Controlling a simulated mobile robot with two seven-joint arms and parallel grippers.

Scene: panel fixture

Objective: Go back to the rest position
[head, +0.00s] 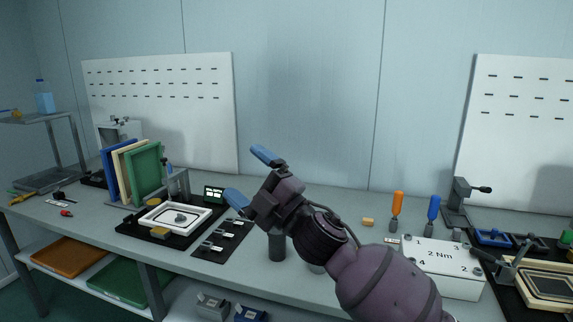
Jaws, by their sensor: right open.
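My right gripper (252,175) is in the middle of the head view, on the end of my purple arm. Its two blue-tipped fingers are spread apart with nothing between them. It is raised in front of the bench (330,200), pointing up and to the left. The arm covers part of the bench's middle and front edge. My left gripper is not in view.
A white panel frame (152,215) on a black base and coloured upright panels (145,172) stand left of the gripper. Orange (397,204) and blue (433,208) screwdrivers and a white "2 Nm" box (434,275) are at right. Pegboards stand behind.

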